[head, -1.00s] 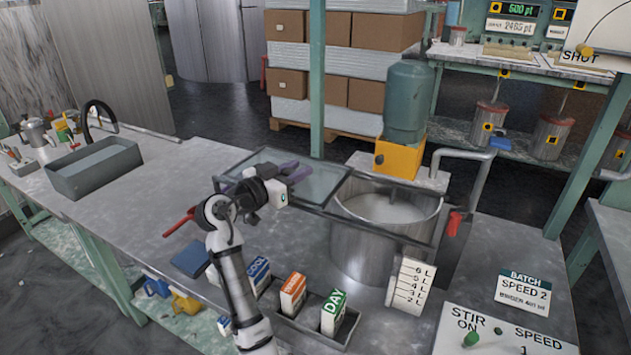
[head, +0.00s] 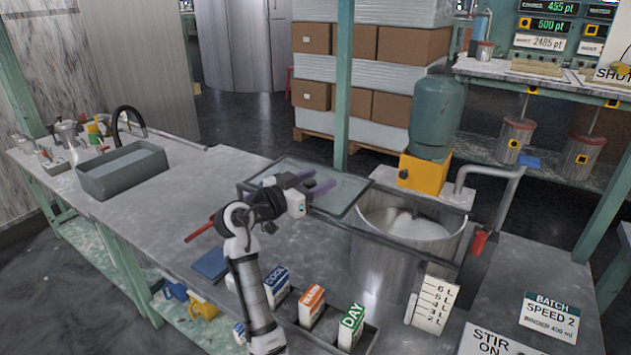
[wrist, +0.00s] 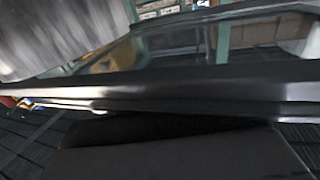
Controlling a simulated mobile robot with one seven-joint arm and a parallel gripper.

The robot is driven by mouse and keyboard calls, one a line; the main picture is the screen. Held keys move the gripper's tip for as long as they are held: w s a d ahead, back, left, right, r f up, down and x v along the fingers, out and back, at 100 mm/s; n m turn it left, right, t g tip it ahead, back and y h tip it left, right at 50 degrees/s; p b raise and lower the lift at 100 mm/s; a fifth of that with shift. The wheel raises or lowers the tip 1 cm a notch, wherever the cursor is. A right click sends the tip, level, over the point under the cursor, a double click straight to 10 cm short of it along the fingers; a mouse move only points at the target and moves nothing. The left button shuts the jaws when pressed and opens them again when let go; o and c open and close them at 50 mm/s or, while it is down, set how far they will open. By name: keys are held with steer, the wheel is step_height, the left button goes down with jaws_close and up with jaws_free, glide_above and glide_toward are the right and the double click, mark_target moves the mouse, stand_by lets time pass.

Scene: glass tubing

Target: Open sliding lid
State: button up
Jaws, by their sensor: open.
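The sliding lid is a glass panel in a dark frame (head: 347,204), in the head view to the left of the round metal vat (head: 385,262). The vat's mouth is largely uncovered, and pale contents show inside. My gripper (head: 313,182) is open, with its purple fingers spread over the lid area. I cannot tell whether they touch the frame. In the wrist view a dark frame bar (wrist: 160,92) crosses close in front, with glass beyond it. A dark shape fills the bottom of that view. The lid's front left part is partly hidden behind my arm.
A yellow box with a green tank (head: 437,115) stands behind the vat. A grey pipe (head: 505,190) and a red handle (head: 478,243) are at its right. Labelled cartons (head: 312,303) and a level scale (head: 432,303) stand in front. The bench left of my arm is mostly clear.

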steer(key=b+v, duration=0.1)
steer(key=v, duration=1.2)
steer(key=shift+s+a, duration=0.2)
